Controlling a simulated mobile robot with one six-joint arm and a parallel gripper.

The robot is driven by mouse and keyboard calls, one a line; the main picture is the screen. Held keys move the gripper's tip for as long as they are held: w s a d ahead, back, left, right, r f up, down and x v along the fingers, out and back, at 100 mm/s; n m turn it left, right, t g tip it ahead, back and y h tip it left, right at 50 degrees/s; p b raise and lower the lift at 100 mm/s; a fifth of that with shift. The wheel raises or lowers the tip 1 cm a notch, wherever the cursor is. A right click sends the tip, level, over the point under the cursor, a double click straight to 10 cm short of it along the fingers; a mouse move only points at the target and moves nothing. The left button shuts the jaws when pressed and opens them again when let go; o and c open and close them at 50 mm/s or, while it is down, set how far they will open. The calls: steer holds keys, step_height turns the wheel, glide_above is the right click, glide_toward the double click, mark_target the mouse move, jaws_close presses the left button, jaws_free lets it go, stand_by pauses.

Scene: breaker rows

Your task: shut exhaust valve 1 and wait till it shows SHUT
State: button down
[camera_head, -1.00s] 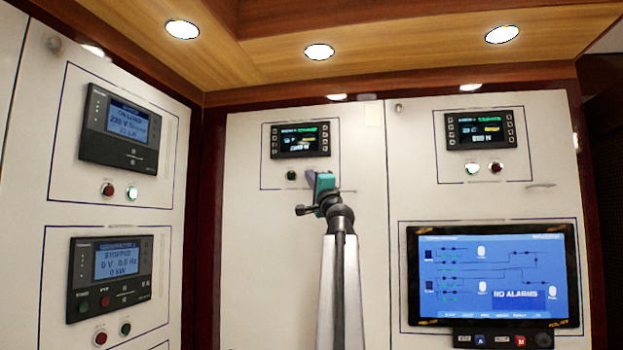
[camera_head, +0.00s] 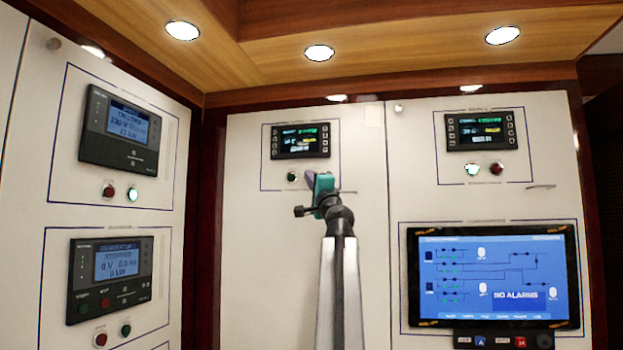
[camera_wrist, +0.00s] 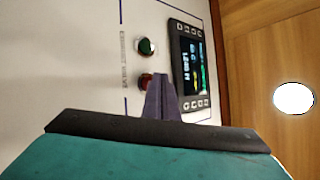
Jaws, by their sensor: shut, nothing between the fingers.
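A white panel with a small dark display (camera_head: 300,140) stands in the middle of the head view; the same display shows in the wrist view (camera_wrist: 188,62). The wrist view shows partly legible lettering like "EXHAUST VALVE" beside it. A green button (camera_wrist: 146,46) and a red button (camera_wrist: 148,79) sit by the display. The green button shows in the head view (camera_head: 291,177); the red one is hidden behind my gripper there. My gripper (camera_head: 312,178) is shut and empty. Its fingertips (camera_wrist: 161,82) overlap the red button's edge; I cannot tell whether they touch. The display's text is too blurred to read.
A similar display (camera_head: 482,129) with two buttons is on the right panel, above a big blue screen (camera_head: 493,277) reading NO ALARMS. Generator panels (camera_head: 120,130) with buttons are on the left wall. The space before the panels looks clear.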

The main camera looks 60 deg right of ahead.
steer(key=shift+a, duration=0.15)
steer(key=a, duration=0.1)
steer(key=s+a+p, duration=0.1)
steer(key=a, duration=0.1)
steer(key=a+p, duration=0.1)
steer(key=shift+s+a, duration=0.25)
steer(key=shift+s, duration=0.05)
stand_by(0.5)
stand_by(0.5)
stand_by(0.4)
